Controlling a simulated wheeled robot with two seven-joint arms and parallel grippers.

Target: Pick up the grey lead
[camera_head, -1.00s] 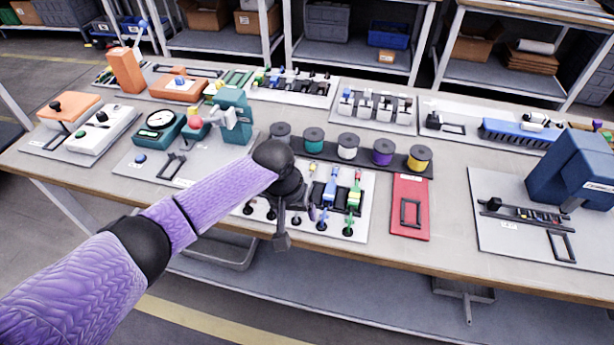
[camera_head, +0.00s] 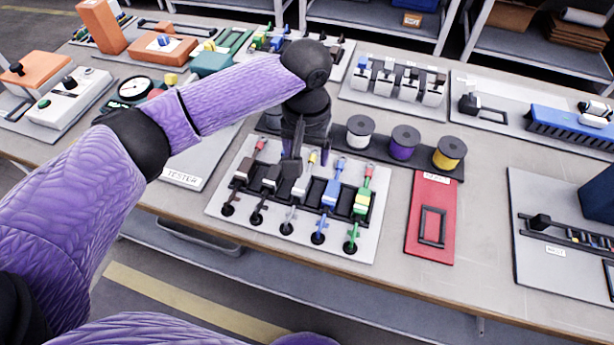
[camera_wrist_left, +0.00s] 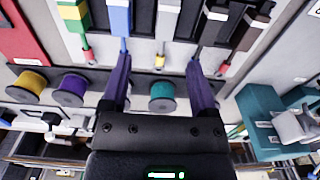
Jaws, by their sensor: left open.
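The grey lead (camera_head: 300,187) lies on the white lead board (camera_head: 375,240), third in a row between a black lead (camera_head: 271,180) and a blue lead (camera_head: 331,193). Its yellow tip (camera_head: 312,158) points toward the back. My left gripper (camera_head: 293,165) is above the back part of the board, pointing down. In the left wrist view, my left gripper (camera_wrist_left: 158,62) is open and empty, and the grey lead (camera_wrist_left: 168,22) shows between its fingers, with its tip near the fingertips. Whether they touch I cannot tell. My right gripper is not in view.
A brown lead (camera_head: 243,170) and a green-yellow lead (camera_head: 361,203) lie at the row's ends. Spools stand close behind the board, one purple (camera_head: 404,141). A red panel (camera_head: 420,238) lies to the right. A tester board (camera_head: 205,165) is on the left.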

